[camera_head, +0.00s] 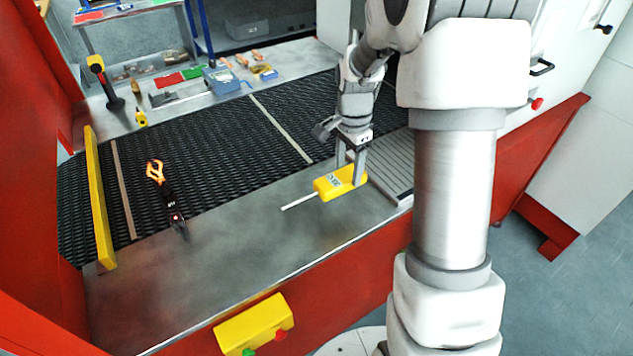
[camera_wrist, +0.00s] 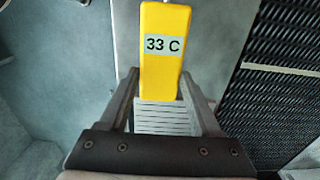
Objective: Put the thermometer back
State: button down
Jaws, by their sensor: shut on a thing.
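The thermometer (camera_head: 333,184) is a yellow block with a small display and a thin pale probe that points to the left. It is at the right part of the metal ledge in the head view; I cannot tell whether it touches the ledge. In the wrist view the thermometer (camera_wrist: 163,75) shows its display reading 33 C. My gripper (camera_head: 350,170) is shut on the thermometer's rear end, from above. In the wrist view my gripper (camera_wrist: 160,90) has a finger on each side of the yellow body, and the probe is mostly cut off at the top edge.
A yellow bar (camera_head: 98,200) stands at the belt's left. The far metal shelf (camera_head: 190,103) holds a blue device (camera_head: 222,80), red and green cards and several small items. The ledge's middle is clear.

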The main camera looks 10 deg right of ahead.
jog(key=w+a+f, duration=0.2)
jog(key=w+a+f+p, duration=0.1)
jog(key=w+a+f, duration=0.1)
jog(key=w+a, duration=0.1)
jog(key=shift+w+a+f, duration=0.1)
jog(key=shift+w+f, duration=0.25)
notch_tip(320, 180, down, 4)
jog(key=shift+f+p, duration=0.1)
jog(key=shift+p, duration=0.2)
jog(key=shift+c, duration=0.5)
grip_release()
